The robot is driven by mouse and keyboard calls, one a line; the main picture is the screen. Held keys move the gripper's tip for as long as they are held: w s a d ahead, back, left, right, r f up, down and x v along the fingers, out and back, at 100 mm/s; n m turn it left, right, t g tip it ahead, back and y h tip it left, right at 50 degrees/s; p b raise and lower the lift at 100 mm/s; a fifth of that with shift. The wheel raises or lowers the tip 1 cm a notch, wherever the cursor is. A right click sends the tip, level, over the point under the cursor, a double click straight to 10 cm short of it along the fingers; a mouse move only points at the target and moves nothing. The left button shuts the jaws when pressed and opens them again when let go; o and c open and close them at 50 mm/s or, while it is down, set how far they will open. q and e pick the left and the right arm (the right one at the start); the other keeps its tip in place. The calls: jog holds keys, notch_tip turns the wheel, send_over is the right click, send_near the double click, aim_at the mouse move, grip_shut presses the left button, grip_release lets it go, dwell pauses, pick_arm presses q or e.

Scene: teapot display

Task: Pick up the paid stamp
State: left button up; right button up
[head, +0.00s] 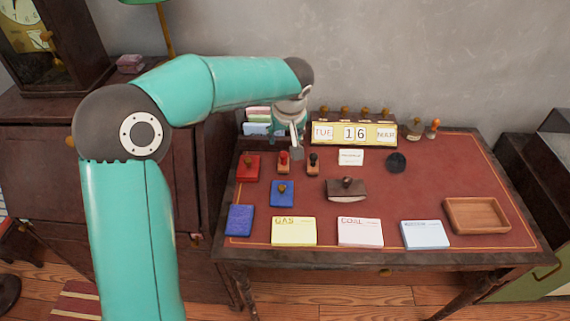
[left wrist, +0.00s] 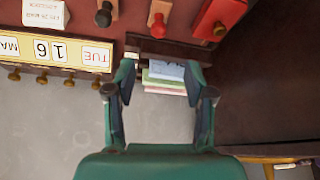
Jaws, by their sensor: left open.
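Two small hand stamps stand upright on the red desk top (head: 420,180): one with a red knob (head: 283,161) and one with a black knob (head: 313,162). I cannot read which is the paid stamp. The left wrist view shows the red-knobbed stamp (left wrist: 158,20) and the black-knobbed stamp (left wrist: 105,13) at its top edge, beyond the fingertips. My left gripper (head: 294,148) is open and empty above the back left of the desk, behind and above the stamps; its two fingers (left wrist: 160,72) frame the letter rack. My right gripper is in neither view.
A rack with papers (head: 258,128) and a calendar (head: 354,134) stand at the desk's back. A wooden tray (head: 477,215) sits at right.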

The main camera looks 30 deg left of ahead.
aim_at(284, 153)
pick_arm(q)
jog(key=x, duration=0.6)
jog(key=shift+w+f, duration=0.1)
jog(key=shift+f, duration=0.1)
jog(key=shift+p+x, duration=0.45)
jog(key=shift+x, duration=2.5)
jog(key=shift+d, duration=0.15)
grip_shut()
